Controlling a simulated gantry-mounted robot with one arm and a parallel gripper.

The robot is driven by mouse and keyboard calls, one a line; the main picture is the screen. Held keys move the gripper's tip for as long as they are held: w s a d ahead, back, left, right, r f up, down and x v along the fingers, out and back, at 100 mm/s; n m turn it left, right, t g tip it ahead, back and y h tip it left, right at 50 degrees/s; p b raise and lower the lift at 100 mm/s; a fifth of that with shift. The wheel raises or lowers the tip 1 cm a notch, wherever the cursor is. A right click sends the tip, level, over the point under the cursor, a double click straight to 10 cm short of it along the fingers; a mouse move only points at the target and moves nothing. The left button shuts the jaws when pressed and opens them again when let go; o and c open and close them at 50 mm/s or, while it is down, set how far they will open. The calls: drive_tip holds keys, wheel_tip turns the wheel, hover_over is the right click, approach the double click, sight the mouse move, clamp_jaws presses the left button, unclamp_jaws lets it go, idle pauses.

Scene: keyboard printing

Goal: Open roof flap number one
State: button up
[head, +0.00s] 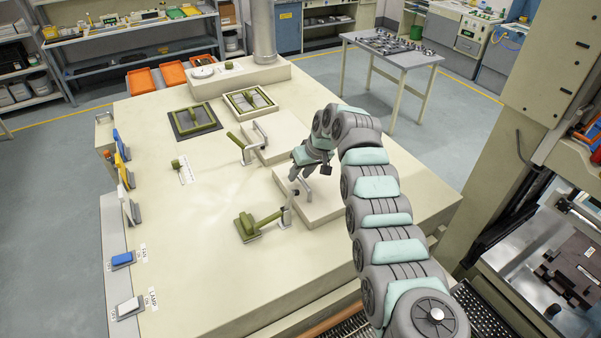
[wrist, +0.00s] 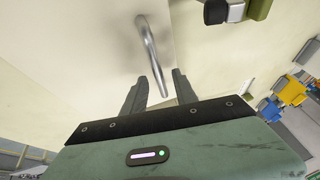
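Two pale square flaps lie on the cream roof: a near flap (head: 325,207) and a far flap (head: 283,130). I cannot read which is number one. My gripper (head: 306,177) is low over the near flap, at its metal handle (head: 297,189). In the wrist view my gripper (wrist: 161,77) is open, and the bent handle (wrist: 150,50) reaches between the two fingers, with a gap visible on the sides. Whether they touch it is unclear. A green lever (head: 247,226) lies beside the near flap; another green lever (head: 236,141) is beside the far flap.
Two green-framed hatches (head: 193,119) (head: 250,101) lie farther back on the roof. Blue (head: 122,259) and white (head: 127,307) switches line the left edge. A small table (head: 391,48) stands behind at right. The roof's left-middle area is mostly clear.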

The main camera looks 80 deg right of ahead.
drive_tip(key=shift+c, duration=0.2)
clamp_jaws()
idle(1.1)
